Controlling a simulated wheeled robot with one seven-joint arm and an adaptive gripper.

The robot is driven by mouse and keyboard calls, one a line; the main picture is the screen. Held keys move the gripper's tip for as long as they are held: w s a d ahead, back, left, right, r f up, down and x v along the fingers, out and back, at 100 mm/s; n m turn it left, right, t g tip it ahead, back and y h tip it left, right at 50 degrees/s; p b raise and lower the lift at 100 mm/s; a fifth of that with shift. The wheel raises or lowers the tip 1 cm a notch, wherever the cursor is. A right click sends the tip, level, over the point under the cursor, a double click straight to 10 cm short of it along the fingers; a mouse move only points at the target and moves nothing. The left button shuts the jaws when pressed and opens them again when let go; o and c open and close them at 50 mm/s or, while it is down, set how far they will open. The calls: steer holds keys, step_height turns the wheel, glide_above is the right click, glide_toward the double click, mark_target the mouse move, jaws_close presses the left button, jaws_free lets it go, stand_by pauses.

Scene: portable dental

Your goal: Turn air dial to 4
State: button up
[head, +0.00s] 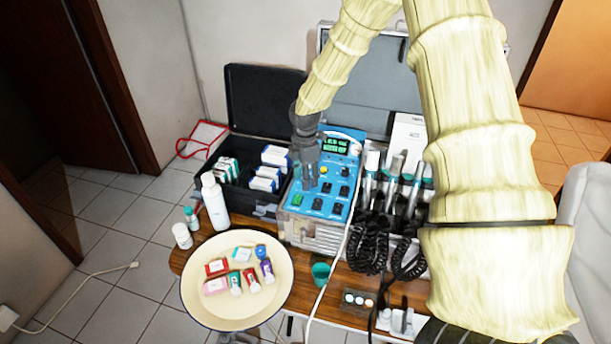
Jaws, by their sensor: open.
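The portable dental unit has a blue control panel (312,203) with a lit green display (336,146) at its top and several black dials (335,208) on its face. A yellow knob and a green switch (297,199) also show on it. I cannot read the dial labels, so I cannot tell which one is the air dial or its setting. My gripper (310,186) is open and points down over the left part of the panel, hiding some of its controls. I cannot tell whether the fingertips touch a dial.
Handpieces with black coiled cords (373,243) stand right of the panel. An open black case (241,203) with boxes is at left. A cream basin (198,293) with small tubes and a white bottle (215,203) stand at front left. A white cable (334,262) runs down beside the panel.

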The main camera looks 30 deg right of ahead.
steer(key=shift+c, duration=0.4)
jaws_close()
